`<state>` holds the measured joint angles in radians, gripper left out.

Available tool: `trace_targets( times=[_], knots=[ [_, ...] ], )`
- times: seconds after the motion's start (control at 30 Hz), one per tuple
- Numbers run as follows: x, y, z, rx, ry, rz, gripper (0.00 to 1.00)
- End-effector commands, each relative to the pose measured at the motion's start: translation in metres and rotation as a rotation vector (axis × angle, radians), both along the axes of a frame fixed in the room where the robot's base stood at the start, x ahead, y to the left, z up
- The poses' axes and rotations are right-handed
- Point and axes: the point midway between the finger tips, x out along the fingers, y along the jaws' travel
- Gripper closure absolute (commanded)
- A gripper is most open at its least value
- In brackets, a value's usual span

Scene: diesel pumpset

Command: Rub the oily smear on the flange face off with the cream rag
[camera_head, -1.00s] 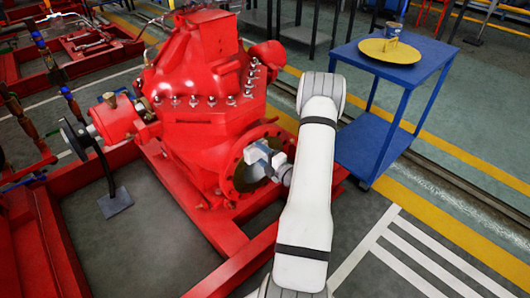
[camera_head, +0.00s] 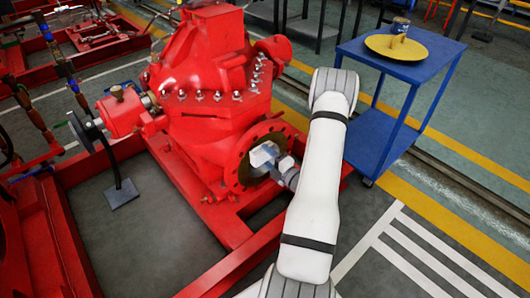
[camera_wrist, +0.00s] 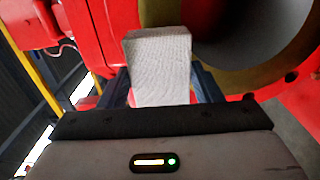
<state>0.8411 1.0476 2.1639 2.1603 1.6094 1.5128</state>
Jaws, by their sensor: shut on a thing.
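The flange (camera_head: 244,178) is a red ring with bolt holes on the side of the red pump casing. Its face has an olive-brown inner band around an open grey bore; this band also shows in the wrist view (camera_wrist: 228,79). My gripper (camera_head: 268,160) is in front of the flange, shut on the cream rag (camera_wrist: 160,65). The rag looks like a pale folded pad, standing out between the fingers beside the bore. I cannot tell whether it touches the face. The oily smear cannot be told apart from the brownish band, and the rag and gripper hide part of the flange.
A blue cart (camera_head: 398,62) at the right carries a yellow dish (camera_head: 386,47) and a small can (camera_head: 400,26). Red base rails (camera_head: 225,272) run below the pump. The striped floor at the lower right is clear.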

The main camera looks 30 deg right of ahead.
Motion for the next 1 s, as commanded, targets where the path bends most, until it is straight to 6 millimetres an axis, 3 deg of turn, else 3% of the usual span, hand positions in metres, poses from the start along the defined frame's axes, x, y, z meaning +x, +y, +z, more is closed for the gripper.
trace_targets(
  times=[0.5,1.0],
  knots=[
    [-0.051,-0.007,0.000,0.001,0.000,-0.002,0.60],
    [-0.057,-0.008,0.000,0.000,0.000,0.000,0.60]
  ],
)
